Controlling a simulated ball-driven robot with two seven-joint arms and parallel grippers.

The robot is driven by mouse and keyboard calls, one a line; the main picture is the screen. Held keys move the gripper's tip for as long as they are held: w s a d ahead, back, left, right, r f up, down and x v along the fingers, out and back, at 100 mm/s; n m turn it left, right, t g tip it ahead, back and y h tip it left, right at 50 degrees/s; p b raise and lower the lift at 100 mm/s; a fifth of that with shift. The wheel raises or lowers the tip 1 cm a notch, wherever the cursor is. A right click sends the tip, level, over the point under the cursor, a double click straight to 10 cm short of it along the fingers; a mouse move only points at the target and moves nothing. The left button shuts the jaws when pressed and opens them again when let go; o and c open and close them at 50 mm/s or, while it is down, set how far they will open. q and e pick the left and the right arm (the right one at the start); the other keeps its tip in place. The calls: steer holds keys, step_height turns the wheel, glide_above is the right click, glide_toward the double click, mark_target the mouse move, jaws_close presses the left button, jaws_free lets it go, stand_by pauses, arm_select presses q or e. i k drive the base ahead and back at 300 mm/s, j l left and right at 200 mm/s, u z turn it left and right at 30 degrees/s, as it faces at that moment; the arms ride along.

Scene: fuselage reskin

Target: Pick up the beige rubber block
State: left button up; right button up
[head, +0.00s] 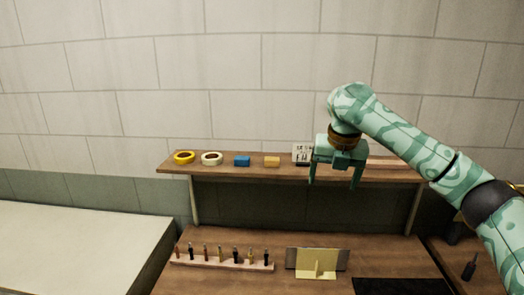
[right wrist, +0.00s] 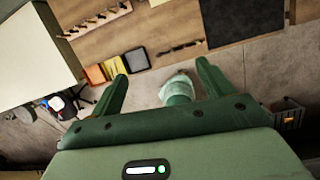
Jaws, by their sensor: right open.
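The beige rubber block (head: 272,161) appears as a small tan-yellow block on the wooden shelf, just right of a blue block (head: 242,161). My right gripper (head: 333,184) is open and empty, with its fingers pointing down. In the head view it is to the right of the beige block, in front of the shelf, and apart from it. The right wrist view shows the spread fingers (right wrist: 162,75) with nothing gripped between them. I cannot make out the beige block in that view. My left gripper is not in view.
The shelf (head: 225,173) also holds a yellow tape roll (head: 184,157), a white tape roll (head: 212,158) and a white printed item (head: 301,153). Below, the workbench carries a tool rack (head: 222,262), a yellow bracket (head: 317,264) and a black mat (head: 403,286).

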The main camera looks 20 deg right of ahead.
mark_target(270, 162)
steer(key=i, duration=1.25)
